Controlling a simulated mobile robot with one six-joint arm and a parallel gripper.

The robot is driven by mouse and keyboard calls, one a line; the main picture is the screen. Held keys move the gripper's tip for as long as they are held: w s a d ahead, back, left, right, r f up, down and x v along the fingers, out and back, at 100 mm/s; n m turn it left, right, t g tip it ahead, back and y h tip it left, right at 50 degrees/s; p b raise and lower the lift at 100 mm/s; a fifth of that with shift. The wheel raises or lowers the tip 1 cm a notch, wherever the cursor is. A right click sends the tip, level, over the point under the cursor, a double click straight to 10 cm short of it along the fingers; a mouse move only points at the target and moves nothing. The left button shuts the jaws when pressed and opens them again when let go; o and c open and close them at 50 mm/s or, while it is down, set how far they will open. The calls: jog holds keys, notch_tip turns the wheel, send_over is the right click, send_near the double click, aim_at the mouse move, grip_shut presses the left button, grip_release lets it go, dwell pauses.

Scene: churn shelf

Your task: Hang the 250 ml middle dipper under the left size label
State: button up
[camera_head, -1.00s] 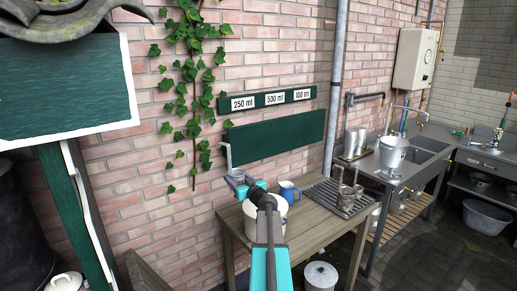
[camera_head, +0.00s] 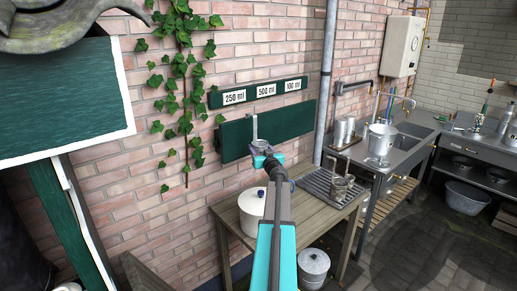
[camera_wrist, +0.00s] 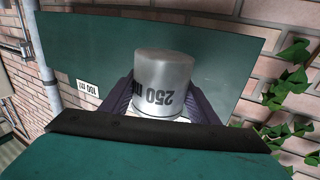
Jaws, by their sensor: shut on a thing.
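My gripper (camera_head: 264,155) is shut on a grey metal dipper (camera_head: 260,145). In the wrist view the dipper cup (camera_wrist: 163,82) sits between the dark fingers, its printed "250 ml" upside down in that picture. In the head view its thin handle (camera_head: 254,126) rises upright in front of the dark green board (camera_head: 290,124). I cannot tell whether it touches the board. The left size label (camera_head: 234,97) reads 250 ml, above and left of the dipper. The middle label (camera_head: 266,90) reads 500 ml and the right one (camera_head: 293,85) 100 ml.
Ivy (camera_head: 183,90) hangs on the brick wall left of the board.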

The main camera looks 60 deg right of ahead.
jog(key=shift+w, duration=0.25)
jog(key=shift+w+d+b, duration=0.3)
jog(key=shift+w+b, duration=0.4)
jog(key=shift+w, duration=0.1)
jog(key=shift+w+d+r+p, duration=0.1)
jog(key=shift+w+p, duration=0.05)
jog(key=shift+p, duration=0.15)
jog(key=w+p, duration=0.1)
jog(key=w+d, duration=0.1)
jog(key=w, duration=0.1)
jog(key=shift+p, duration=0.35)
